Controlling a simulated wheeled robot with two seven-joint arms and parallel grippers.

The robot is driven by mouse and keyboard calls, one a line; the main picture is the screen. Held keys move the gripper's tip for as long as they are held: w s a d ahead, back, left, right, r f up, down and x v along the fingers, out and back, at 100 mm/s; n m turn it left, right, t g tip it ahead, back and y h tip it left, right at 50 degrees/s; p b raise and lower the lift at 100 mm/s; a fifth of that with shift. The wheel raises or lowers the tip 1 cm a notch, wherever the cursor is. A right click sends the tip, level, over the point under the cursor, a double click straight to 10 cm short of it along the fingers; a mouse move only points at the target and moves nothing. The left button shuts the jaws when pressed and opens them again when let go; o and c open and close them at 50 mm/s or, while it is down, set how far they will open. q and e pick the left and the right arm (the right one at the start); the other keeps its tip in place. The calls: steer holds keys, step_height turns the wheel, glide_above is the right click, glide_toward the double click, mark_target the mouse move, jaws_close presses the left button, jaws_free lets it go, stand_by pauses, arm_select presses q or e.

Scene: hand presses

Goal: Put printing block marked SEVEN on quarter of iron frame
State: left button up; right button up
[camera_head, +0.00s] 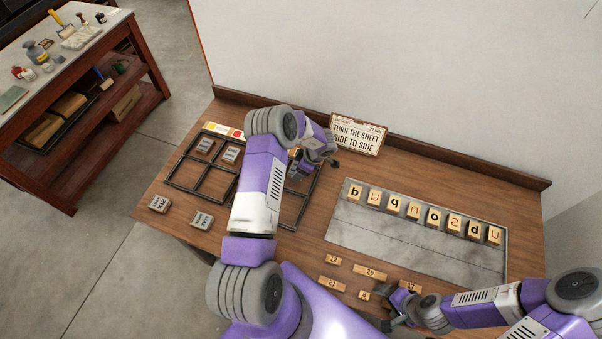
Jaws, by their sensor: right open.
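The black iron frame (186,188) lies on the left of the wooden table, split by bars into openings. Two grey blocks (205,145) (231,154) sit in its far left part. Two more grey blocks (159,203) (202,220) lie on the table outside its near edge. Their markings are too small to read surely, so I cannot tell which is SEVEN. My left gripper (318,164) is over the frame's right part, its fingers mostly hidden by the wrist; my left arm covers the frame's middle. My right gripper (394,307) is open near the table's front edge, beside small wooden number pieces.
A metal tray (370,238) on the right holds a row of letter blocks (433,217). Wooden number pieces (370,272) lie in front of it. A sign (357,134) stands at the back, and a red-and-yellow card (223,129) lies behind the frame. A side bench (60,45) stands far left.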

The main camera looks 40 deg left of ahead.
arm_select(q)
steer(key=shift+f, duration=1.85)
steer(key=shift+f, duration=0.15)
steer(key=o, duration=1.1)
